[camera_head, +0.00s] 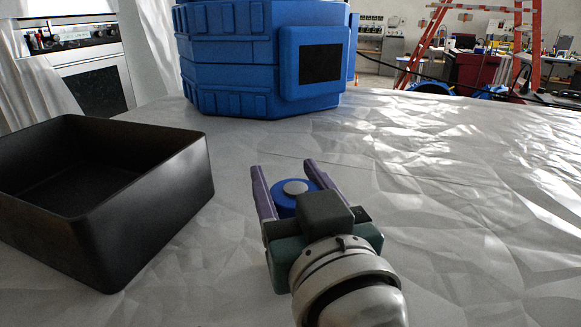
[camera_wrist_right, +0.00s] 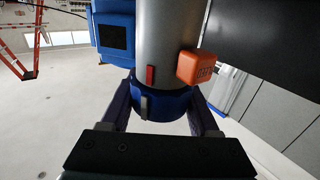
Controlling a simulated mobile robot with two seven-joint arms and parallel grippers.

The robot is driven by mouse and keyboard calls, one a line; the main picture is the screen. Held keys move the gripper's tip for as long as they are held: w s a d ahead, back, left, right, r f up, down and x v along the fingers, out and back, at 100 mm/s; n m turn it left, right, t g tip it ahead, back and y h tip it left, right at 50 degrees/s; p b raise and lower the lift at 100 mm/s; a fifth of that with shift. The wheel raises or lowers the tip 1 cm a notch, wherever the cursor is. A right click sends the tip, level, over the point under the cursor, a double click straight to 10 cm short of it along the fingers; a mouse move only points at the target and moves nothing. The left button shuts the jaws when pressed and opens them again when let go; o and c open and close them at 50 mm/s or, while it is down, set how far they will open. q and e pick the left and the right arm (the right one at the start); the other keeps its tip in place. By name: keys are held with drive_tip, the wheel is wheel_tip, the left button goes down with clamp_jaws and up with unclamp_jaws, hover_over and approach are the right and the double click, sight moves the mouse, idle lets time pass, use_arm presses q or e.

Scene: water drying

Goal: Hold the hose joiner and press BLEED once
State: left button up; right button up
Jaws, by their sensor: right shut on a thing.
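My right gripper (camera_head: 283,167) is shut on the hose joiner (camera_head: 284,206). In the head view only the joiner's blue round top with a pale grey disc shows between the purple fingers. In the right wrist view the joiner's blue collar (camera_wrist_right: 172,103) sits between the fingers, next to a thick grey cylinder (camera_wrist_right: 165,40). A red mark and a grey mark lie in line across the collar edge. An orange block (camera_wrist_right: 196,68) with lettering too small to read sticks out from the cylinder's side. My left gripper is in neither view.
An open black tray (camera_head: 160,205) stands left of my right gripper on the crumpled white sheet. A large blue ribbed housing (camera_head: 235,60) with a dark panel (camera_head: 320,65) stands behind. The sheet to the right is clear. An orange ladder (camera_head: 432,45) is far back.

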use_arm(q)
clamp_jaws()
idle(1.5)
